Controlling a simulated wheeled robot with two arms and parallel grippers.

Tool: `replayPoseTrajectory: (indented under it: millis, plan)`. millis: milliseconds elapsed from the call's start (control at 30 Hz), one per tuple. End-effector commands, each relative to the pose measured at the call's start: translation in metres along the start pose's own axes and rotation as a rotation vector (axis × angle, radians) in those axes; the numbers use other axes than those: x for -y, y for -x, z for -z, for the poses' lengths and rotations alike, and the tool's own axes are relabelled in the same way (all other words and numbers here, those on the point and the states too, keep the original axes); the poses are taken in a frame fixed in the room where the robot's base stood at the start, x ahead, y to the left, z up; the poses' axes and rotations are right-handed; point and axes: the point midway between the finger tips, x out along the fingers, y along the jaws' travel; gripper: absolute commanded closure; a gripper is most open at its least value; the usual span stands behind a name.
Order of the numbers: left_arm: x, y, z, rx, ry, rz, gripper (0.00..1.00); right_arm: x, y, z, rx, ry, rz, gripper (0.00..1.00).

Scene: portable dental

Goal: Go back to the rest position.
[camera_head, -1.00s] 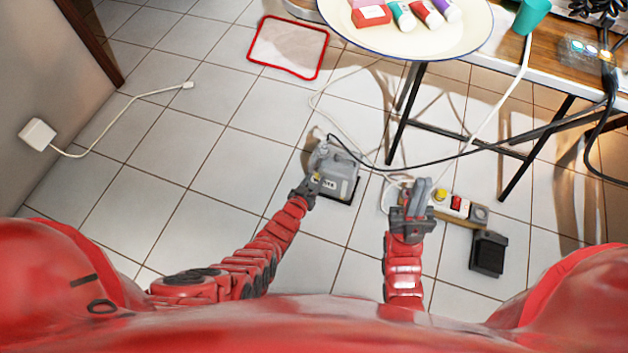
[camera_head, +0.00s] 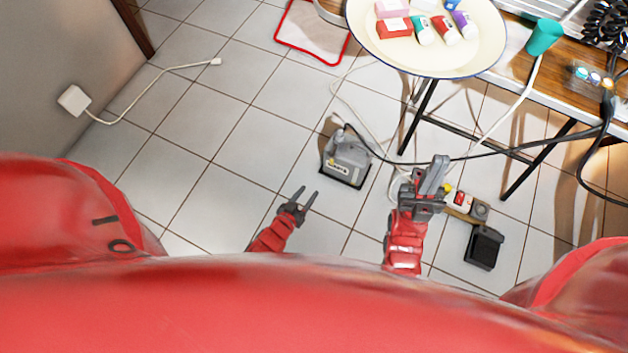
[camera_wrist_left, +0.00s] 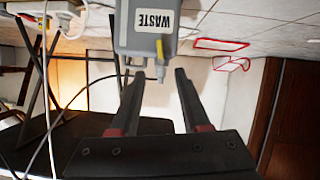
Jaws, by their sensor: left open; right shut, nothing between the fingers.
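My left gripper (camera_head: 303,200) is open and empty in the head view, over the floor to the lower left of a grey box (camera_head: 346,160). In the left wrist view my left gripper's two fingers (camera_wrist_left: 160,88) are spread. The grey box (camera_wrist_left: 150,38) shows there past the fingertips with a "WASTE" label. My right gripper (camera_head: 436,172) is shut with nothing in it, to the right of the grey box. It partly covers a power strip (camera_head: 463,203) behind it in the picture.
A round tray (camera_head: 425,65) with small boxes and tubes stands above the floor at the top. A teal cup (camera_head: 544,37) is on the wooden table at right. A black pedal-like block (camera_head: 484,247), cables and table legs are on the right. Floor on the left is mostly clear.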

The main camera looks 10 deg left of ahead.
Motion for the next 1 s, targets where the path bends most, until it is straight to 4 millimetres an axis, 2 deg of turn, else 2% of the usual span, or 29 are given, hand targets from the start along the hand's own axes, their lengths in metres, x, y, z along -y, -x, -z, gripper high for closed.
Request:
replayPoseTrajectory:
  millis: [200, 767, 867, 967, 1000]
  plan:
    - [0.000, 0.010, 0.001, -0.002, -0.002, -0.001, 0.54, 0.000, -0.003, 0.001, 0.000, 0.000, 0.000, 1.00]
    - [0.000, 0.009, 0.003, -0.009, -0.002, -0.002, 0.54, 0.000, -0.003, 0.001, 0.000, 0.000, 0.000, 1.00]
    - [-0.003, 0.008, 0.025, -0.075, -0.012, -0.012, 0.54, 0.000, -0.003, 0.001, 0.000, 0.000, 0.000, 1.00]
    - [-0.010, 0.008, 0.077, -0.230, -0.039, -0.033, 0.54, 0.000, -0.003, 0.000, 0.000, 0.000, 0.000, 1.00]
    - [-0.013, 0.012, 0.108, -0.321, -0.056, -0.043, 0.54, 0.000, -0.003, 0.001, 0.000, 0.000, 0.000, 1.00]
